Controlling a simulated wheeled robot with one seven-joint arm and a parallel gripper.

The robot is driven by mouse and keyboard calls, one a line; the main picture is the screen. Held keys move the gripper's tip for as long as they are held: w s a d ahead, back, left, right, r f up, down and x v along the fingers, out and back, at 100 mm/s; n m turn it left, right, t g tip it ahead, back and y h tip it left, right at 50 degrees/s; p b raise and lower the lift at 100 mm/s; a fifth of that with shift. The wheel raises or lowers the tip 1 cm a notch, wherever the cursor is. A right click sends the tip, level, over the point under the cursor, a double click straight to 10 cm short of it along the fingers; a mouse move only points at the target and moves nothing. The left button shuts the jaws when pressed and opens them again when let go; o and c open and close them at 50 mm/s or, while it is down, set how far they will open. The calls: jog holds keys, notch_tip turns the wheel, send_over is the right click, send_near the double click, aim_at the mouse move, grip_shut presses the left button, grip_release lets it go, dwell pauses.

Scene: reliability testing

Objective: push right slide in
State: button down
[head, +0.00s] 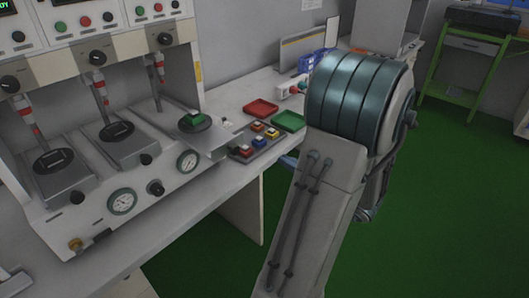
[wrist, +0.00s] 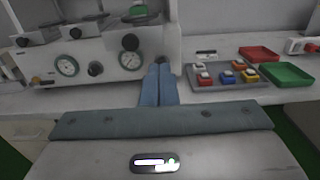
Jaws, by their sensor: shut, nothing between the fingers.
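The test machine has three slides in a row. The right slide (head: 208,141) juts out toward the front, with a round black disc and a green-and-white part (head: 193,118) on it. The green part also shows at the top edge of the wrist view (wrist: 140,13), above the dark knob (wrist: 130,42) on the slide's front. My gripper (wrist: 159,68) is shut and empty, its blue fingertips just right of the right gauge (wrist: 131,60), below and to the right of the knob. I cannot tell whether they touch the machine. In the head view my arm mostly hides the gripper.
The middle slide (head: 132,147) and left slide (head: 65,180) stand further left. A grey tray with several coloured pieces (wrist: 221,84), a red tray (wrist: 259,54) and a green tray (wrist: 286,76) lie on the bench to the right. Green floor is open at right.

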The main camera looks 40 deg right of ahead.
aim_at(242, 138)
jog(key=w, duration=0.9)
jog(key=w+a+p, duration=0.1)
jog(key=w, duration=0.3)
jog(key=shift+w+a, duration=0.1)
jog(key=shift+w, duration=0.15)
